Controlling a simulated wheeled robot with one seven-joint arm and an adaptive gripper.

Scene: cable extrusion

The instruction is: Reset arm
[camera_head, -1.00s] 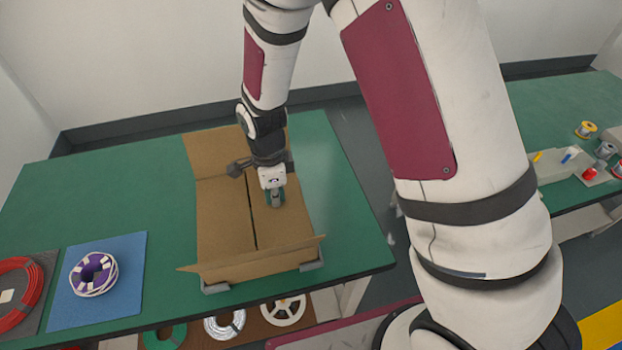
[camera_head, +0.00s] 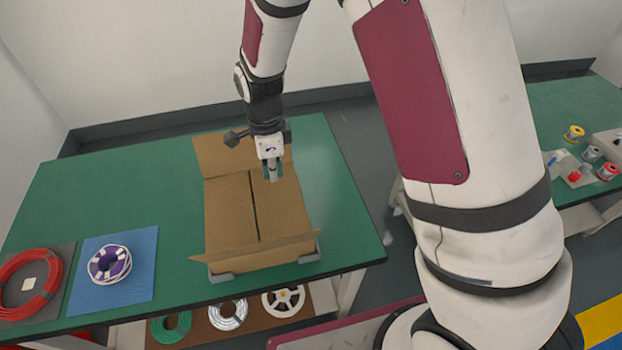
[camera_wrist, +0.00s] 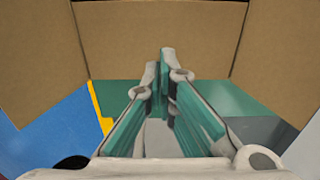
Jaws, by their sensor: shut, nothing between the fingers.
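My gripper (camera_head: 272,171) is above the open cardboard box (camera_head: 230,215), over its far right part. Its two teal-lined fingers are shut with nothing between them. In the wrist view my gripper (camera_wrist: 165,62) points forward, fingertips together, with brown cardboard (camera_wrist: 205,25) ahead and at both sides. My arm reaches down from the top of the head view.
The box stands on a green table (camera_head: 90,190). Left of it, a purple and white spool (camera_head: 109,264) lies on a blue mat (camera_head: 140,255), beside a red cable coil (camera_head: 45,290). Several spools sit on a lower shelf. Another green table (camera_head: 580,105) holds small spools at right.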

